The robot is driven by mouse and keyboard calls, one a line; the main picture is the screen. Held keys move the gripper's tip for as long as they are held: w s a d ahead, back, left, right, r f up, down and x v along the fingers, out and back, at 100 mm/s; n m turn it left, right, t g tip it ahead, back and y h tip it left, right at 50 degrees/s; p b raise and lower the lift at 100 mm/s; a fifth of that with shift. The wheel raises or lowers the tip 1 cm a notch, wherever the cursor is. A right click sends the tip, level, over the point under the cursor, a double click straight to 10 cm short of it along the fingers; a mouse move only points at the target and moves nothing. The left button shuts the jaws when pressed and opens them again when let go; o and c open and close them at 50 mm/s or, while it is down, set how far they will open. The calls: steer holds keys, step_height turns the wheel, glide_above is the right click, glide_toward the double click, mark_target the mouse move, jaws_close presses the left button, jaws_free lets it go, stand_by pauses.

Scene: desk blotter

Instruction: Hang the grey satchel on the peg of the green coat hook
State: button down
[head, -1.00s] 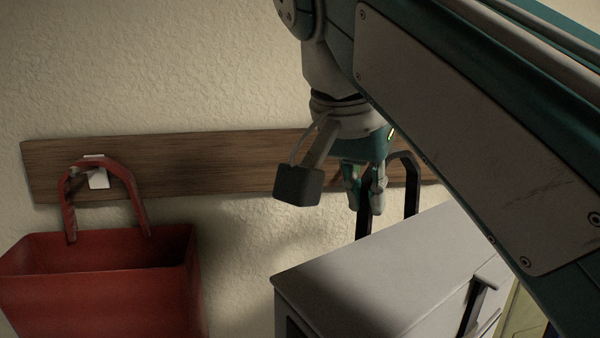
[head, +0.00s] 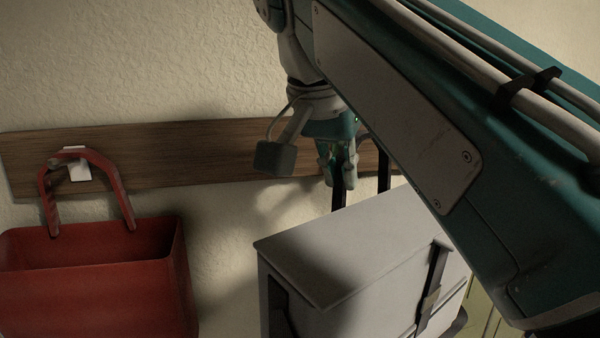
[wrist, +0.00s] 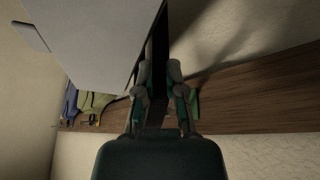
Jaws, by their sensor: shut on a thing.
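The grey satchel (head: 330,245) is a boxy bag with a black strap and a black handle (head: 384,168). My gripper (head: 339,182) is shut on the handle, and the satchel hangs below it in front of the wall. In the wrist view my gripper (wrist: 158,72) has the dark handle between its fingers, with the grey body (wrist: 95,35) at upper left. A small green piece (wrist: 194,104) beside the right finger, against the board, looks like the green coat hook. Its peg cannot be made out. In the head view my gripper and arm seem to hide it.
A wooden board (head: 200,155) runs along the wall. A red bag (head: 95,275) hangs at left by a white hook (head: 76,168). Yellow-green (wrist: 95,104) and blue (wrist: 70,105) items show near the board in the wrist view. Wall between red bag and satchel is clear.

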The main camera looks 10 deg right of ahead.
steer(key=w+f, duration=0.1)
steer(key=w, duration=0.6)
steer(key=shift+f, duration=0.2)
stand_by(0.8)
steer(key=shift+f, duration=0.1)
stand_by(0.5)
